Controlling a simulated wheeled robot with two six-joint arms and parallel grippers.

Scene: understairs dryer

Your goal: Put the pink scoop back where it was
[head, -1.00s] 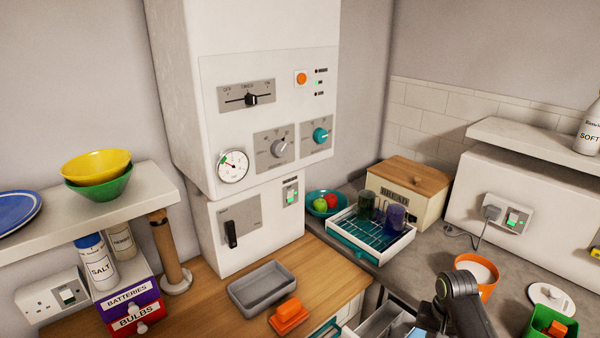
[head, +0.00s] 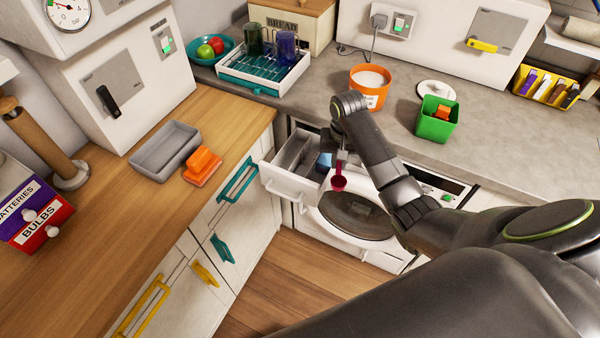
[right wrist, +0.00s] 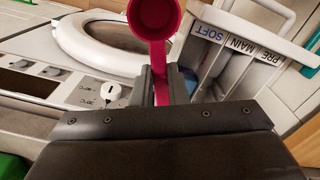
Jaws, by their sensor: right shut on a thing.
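The pink scoop (head: 339,183) is held by its handle in my right gripper (head: 342,158), bowl hanging down. It hangs in front of the dryer door, just right of the open drawer (head: 288,185). In the right wrist view the scoop's round bowl (right wrist: 155,14) shows beyond the shut jaws (right wrist: 160,85). The drawer's compartments are labelled PRE, MAIN and SOFT (right wrist: 208,33). An orange tub (head: 370,98) of white powder stands on the grey worktop behind my right wrist. Its contents below the powder's surface are hidden. My left gripper is not in view.
A white lid (head: 436,90) and a green box (head: 437,125) with an orange item stand right of the tub. A dish rack (head: 262,75) stands at the back. A grey tray (head: 165,150) and an orange block (head: 202,163) lie on the wooden counter.

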